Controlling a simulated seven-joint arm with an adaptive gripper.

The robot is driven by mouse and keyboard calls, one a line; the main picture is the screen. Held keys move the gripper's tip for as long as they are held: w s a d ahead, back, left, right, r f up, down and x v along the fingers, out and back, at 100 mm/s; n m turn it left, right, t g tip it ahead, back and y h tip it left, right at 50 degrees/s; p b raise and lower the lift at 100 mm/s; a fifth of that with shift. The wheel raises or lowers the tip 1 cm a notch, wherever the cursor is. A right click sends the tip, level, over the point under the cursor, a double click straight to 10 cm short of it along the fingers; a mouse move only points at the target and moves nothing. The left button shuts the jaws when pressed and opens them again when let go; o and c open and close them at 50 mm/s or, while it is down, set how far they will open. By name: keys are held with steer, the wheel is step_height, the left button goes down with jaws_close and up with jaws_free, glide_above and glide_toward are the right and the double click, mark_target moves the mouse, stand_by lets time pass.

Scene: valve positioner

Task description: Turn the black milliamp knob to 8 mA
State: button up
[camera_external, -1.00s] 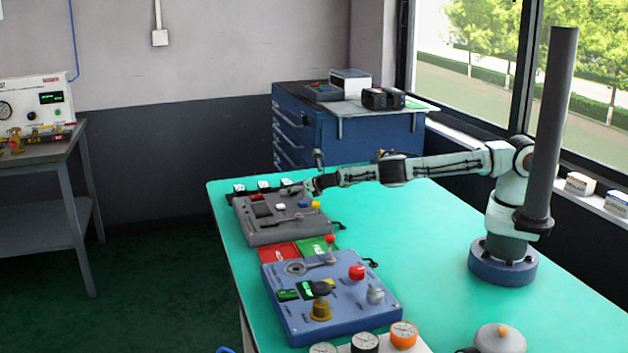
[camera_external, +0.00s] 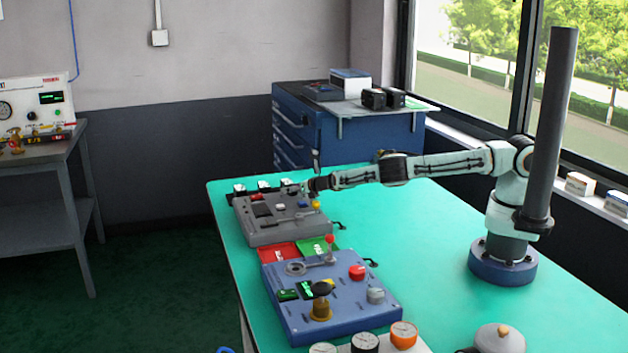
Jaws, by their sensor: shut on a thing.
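The grey panel (camera_external: 262,236) lies on the far left part of the green table, with a dark window, small white and blue parts and a yellow knob (camera_external: 316,205) on its top. My gripper (camera_external: 303,192) is low over this panel's far right part, reached in from the right. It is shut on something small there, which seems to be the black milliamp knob. The knob itself is hidden by the fingers and too small to make out, so its pointer and setting cannot be read.
A blue panel (camera_external: 337,318) with a red knob, a lever and a brass part stands nearer. Red (camera_external: 279,253) and green (camera_external: 316,247) plates lie between the panels. Small white-topped blocks (camera_external: 264,186) line the far edge. The table's right middle is clear.

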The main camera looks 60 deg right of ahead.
steer(key=o, duration=1.2)
steer(key=v, duration=1.2)
